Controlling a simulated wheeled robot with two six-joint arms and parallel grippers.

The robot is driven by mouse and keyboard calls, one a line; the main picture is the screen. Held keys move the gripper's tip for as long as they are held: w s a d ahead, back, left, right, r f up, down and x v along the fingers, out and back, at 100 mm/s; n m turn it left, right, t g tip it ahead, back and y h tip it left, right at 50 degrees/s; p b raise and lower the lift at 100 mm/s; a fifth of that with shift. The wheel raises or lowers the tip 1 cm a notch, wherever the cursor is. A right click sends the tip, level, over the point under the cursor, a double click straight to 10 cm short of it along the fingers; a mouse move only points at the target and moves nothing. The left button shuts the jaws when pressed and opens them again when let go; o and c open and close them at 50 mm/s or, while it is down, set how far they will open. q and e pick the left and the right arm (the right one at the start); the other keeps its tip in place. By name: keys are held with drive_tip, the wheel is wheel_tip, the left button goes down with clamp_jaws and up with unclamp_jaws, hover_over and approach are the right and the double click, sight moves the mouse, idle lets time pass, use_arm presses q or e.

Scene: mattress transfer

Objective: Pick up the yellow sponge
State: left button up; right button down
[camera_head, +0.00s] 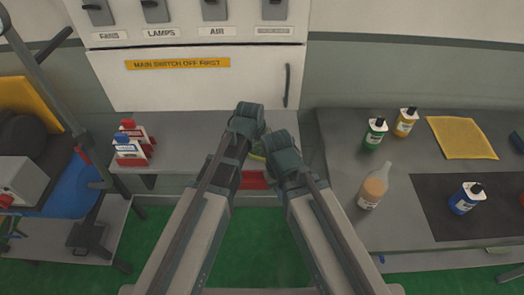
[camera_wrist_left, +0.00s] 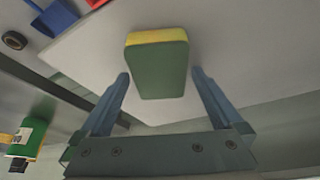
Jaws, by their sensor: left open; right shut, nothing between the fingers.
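The sponge (camera_wrist_left: 158,65), with a green face and a yellow edge, lies on a pale surface (camera_wrist_left: 85,50) in the left wrist view. My left gripper (camera_wrist_left: 160,76) is open, with one finger on each side of the sponge in the picture and a gap on both sides. I cannot tell how far the sponge is from the fingertips in depth. In the head view only a small yellow-green patch (camera_head: 257,156) shows between my arms, and the left fingers are hidden. My right gripper (camera_head: 279,146) is shut and empty, close to the left one.
A red object (camera_head: 254,181) lies below the patch. The right bench (camera_head: 335,150) holds several bottles, a yellow cloth (camera_head: 462,137) and a dark mat (camera_head: 435,225). A white cabinet (camera_head: 200,85) stands behind.

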use_arm(q)
drive_tip(key=shift+f, duration=0.2)
idle(0.5)
drive_tip(key=c, duration=1.3)
drive_tip(key=shift+r, duration=0.25)
